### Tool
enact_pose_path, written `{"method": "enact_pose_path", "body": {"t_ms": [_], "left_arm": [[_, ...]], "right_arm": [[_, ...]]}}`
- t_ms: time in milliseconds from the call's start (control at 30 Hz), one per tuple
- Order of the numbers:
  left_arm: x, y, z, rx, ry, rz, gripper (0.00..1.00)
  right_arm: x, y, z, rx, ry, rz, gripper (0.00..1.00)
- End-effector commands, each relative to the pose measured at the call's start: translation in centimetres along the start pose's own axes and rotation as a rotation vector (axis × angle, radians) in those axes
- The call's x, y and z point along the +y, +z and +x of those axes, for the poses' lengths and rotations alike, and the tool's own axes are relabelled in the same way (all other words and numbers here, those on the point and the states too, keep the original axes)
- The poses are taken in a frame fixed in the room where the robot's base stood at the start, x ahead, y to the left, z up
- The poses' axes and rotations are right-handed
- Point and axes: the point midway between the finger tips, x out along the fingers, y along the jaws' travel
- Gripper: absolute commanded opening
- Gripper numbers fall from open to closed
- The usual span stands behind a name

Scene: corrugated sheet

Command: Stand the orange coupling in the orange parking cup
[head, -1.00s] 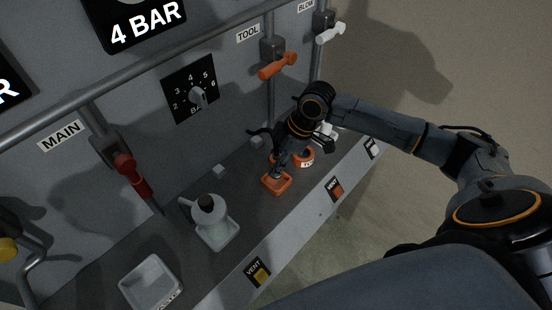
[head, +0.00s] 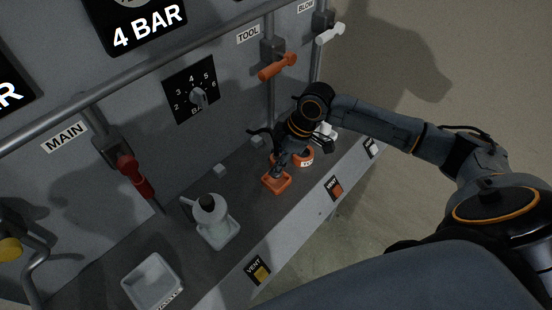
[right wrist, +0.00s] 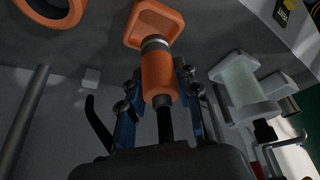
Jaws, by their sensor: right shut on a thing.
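The orange coupling (right wrist: 158,78) has a silver end and a dark hose at its other end. My right gripper (right wrist: 158,88) is shut on it, with a blue finger on each side. The orange parking cup (head: 288,187) is a square open tray on the grey ledge, right below my right gripper (head: 279,168) in the head view. In the right wrist view the coupling's silver end overlaps the near part of the cup (right wrist: 135,37). I cannot tell whether it is inside or just above. In the head view the gripper mostly hides the coupling. My left gripper is not in view.
An orange ring (head: 306,157) stands just behind the cup. A pale cup with a grey coupling (head: 211,209) and an empty pale tray (head: 172,293) are to the left. The panel with the orange valve handle (head: 278,67) rises behind the ledge.

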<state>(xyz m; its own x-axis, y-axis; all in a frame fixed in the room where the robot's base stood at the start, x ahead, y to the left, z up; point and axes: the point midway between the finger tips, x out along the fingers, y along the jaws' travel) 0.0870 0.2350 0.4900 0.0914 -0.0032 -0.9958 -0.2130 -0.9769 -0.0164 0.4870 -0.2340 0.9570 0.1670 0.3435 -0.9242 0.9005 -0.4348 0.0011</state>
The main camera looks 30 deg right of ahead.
Motion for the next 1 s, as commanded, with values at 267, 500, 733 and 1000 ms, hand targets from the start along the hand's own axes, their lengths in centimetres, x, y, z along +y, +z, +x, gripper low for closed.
{"method": "enact_pose_path", "body": {"t_ms": [267, 500, 733, 1000], "left_arm": [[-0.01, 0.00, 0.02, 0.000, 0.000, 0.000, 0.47], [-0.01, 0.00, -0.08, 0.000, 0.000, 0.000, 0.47], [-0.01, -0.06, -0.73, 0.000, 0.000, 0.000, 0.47], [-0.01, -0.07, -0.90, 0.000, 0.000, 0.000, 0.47]], "right_arm": [[0.02, -0.02, 0.01, 0.001, 0.001, 0.000, 0.00], [0.02, -0.04, -0.03, 0.001, 0.001, 0.000, 0.00], [0.02, -0.10, -0.14, 0.001, 0.001, -0.001, 0.00], [0.02, -0.02, 0.02, 0.001, 0.001, 0.000, 0.00]]}}
